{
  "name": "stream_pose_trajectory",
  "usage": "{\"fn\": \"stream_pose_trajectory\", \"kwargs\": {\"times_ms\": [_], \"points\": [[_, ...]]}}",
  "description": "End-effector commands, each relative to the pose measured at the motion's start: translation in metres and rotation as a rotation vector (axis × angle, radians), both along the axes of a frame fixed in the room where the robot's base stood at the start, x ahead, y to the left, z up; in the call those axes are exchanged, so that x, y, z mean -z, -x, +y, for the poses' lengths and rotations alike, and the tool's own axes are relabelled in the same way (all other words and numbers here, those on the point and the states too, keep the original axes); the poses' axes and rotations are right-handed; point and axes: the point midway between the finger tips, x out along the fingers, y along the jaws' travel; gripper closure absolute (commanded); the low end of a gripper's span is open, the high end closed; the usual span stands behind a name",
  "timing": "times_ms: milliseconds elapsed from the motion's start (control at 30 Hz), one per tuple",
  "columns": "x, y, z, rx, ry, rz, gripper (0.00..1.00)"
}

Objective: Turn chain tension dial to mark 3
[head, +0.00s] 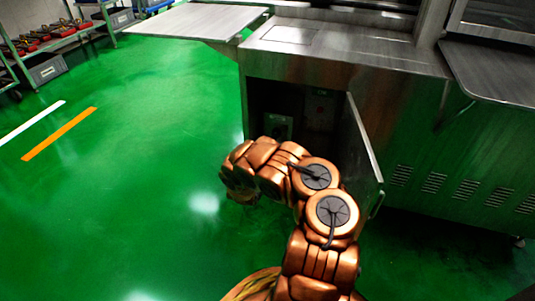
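The steel machine (335,62) stands at the back right with a low compartment open in its front. The compartment's door (366,150) is swung out to the right. Inside the dark opening is a pale plate (278,127) with a small dark detail on it. A dimmer panel (321,108) with a small reddish spot is further right. I cannot make out the chain tension dial or its marks. My gripper (238,186) is left of and in front of the opening, apart from the plate. Its fingers are dark and blurred, so their opening is unclear.
A steel table leaf (198,21) juts out at the upper left of the machine. A steel shelf (490,72) juts out at the right. A rack with red items (45,38) and a grey bin (47,68) stand at the far left. The green floor at left is clear.

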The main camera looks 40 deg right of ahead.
Motion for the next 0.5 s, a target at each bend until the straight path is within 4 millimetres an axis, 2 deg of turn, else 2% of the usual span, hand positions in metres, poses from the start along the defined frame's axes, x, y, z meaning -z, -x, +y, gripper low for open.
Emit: {"fn": "stream_pose_trajectory", "kwargs": {"times_ms": [233,500], "points": [[-0.001,0.009,0.021,-0.004,0.001,0.003,0.33],[-0.004,0.016,0.032,-0.001,0.002,-0.003,0.33]]}}
